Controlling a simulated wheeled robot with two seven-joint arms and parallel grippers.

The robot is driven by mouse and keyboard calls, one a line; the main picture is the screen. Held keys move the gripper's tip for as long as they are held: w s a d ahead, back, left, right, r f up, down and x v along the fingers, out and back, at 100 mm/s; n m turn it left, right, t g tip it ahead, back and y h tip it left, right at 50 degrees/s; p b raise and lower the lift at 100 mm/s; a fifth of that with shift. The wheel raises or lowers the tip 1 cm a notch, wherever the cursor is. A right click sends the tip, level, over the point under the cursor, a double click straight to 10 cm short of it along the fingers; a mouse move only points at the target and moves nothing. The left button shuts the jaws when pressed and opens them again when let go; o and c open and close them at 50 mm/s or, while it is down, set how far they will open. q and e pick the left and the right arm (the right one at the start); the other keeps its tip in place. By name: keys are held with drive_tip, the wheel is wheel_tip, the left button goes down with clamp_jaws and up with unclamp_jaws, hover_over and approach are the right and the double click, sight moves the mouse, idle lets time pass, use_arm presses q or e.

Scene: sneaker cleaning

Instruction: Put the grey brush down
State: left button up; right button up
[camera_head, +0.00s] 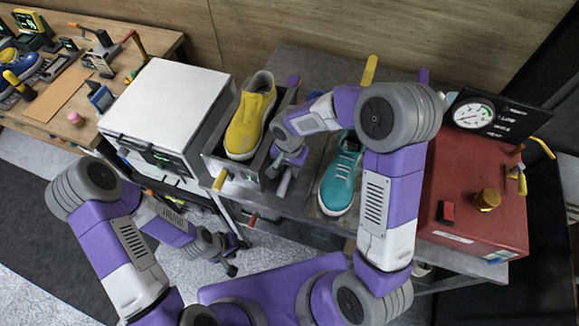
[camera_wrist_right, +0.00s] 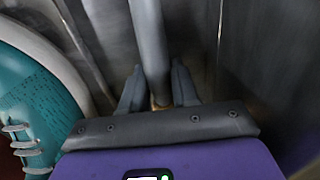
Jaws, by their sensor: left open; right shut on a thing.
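My right gripper (camera_head: 283,168) is between the yellow sneaker and the teal sneaker. It is shut on the grey brush (camera_head: 284,184), whose grey handle (camera_wrist_right: 149,45) runs up between the fingers in the right wrist view. The brush's far end is out of that view, so I cannot tell whether it touches the surface. The yellow sneaker (camera_head: 247,118) sits in a metal tray (camera_head: 217,151). The teal sneaker (camera_head: 341,172) rests on the grey bench to the right; its side (camera_wrist_right: 38,100) shows in the wrist view. My left gripper (camera_head: 232,268) is open and empty, low in front of the bench.
A red machine (camera_head: 470,195) with a gauge (camera_head: 473,113) stands at the right end of the bench. A white box (camera_head: 165,100) stands left of the tray. A wooden table (camera_head: 62,112) with tools is at far left. Coloured handles stick up behind the sneakers.

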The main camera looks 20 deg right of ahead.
drive_tip(key=o, duration=0.9)
drive_tip(key=shift+o, duration=0.2)
drive_tip(key=shift+r+p, duration=0.2)
drive_tip(key=shift+p, duration=0.15)
wheel_tip(320, 180, up, 12)
drive_tip(key=p, duration=0.1)
drive_tip(key=shift+f, duration=0.1)
